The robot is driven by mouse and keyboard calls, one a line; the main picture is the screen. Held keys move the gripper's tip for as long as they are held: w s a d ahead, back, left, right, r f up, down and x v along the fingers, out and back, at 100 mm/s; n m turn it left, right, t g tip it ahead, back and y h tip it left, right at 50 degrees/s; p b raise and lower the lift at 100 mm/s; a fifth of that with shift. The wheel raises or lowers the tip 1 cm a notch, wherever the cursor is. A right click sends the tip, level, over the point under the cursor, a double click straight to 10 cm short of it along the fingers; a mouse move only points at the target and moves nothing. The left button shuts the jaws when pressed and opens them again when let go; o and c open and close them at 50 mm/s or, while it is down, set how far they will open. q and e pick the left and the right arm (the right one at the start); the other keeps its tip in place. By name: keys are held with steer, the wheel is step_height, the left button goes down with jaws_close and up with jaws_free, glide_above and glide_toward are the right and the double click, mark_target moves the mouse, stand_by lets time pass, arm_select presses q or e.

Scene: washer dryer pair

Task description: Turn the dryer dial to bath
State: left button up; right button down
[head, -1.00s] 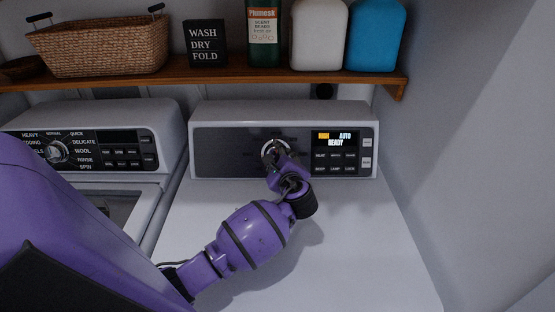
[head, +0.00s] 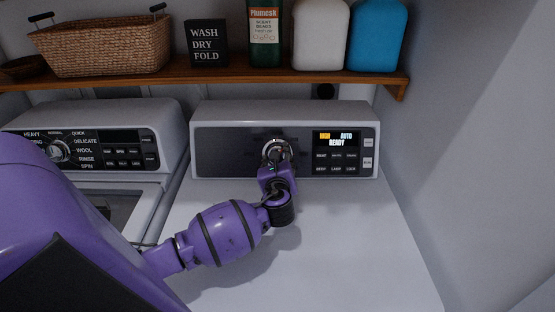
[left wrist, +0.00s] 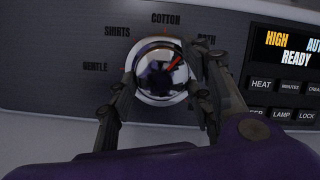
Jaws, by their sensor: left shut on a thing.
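The dryer dial (left wrist: 160,72) is a round chrome knob on the dryer's dark panel, with labels GENTLE, SHIRTS, COTTON and BATH around it. A red pointer line on it slants up to the right, between COTTON and the BATH label (left wrist: 206,39), which is partly hidden by a finger. In the head view the dial (head: 277,148) shows just above my left gripper (head: 276,160). In the left wrist view my left gripper (left wrist: 160,85) has a finger on each side of the dial and is shut on it. My right gripper is not in view.
The dryer display (head: 336,139) reads HIGH, AUTO, READY, with buttons below it. The washer (head: 100,150) stands at the left. A wooden shelf (head: 200,73) with a basket and bottles hangs above.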

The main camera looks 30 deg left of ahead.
arm_select(q)
steer(key=shift+s+a+f+m, duration=0.1)
steer(key=shift+s+f+m, duration=0.05)
steer(key=shift+m, duration=0.55)
steer(key=o, duration=1.1)
steer(key=shift+s, duration=0.1)
steer(key=v, duration=1.1)
steer(key=shift+s+r, duration=0.25)
steer(key=shift+s, duration=0.1)
steer(key=shift+f, duration=0.1)
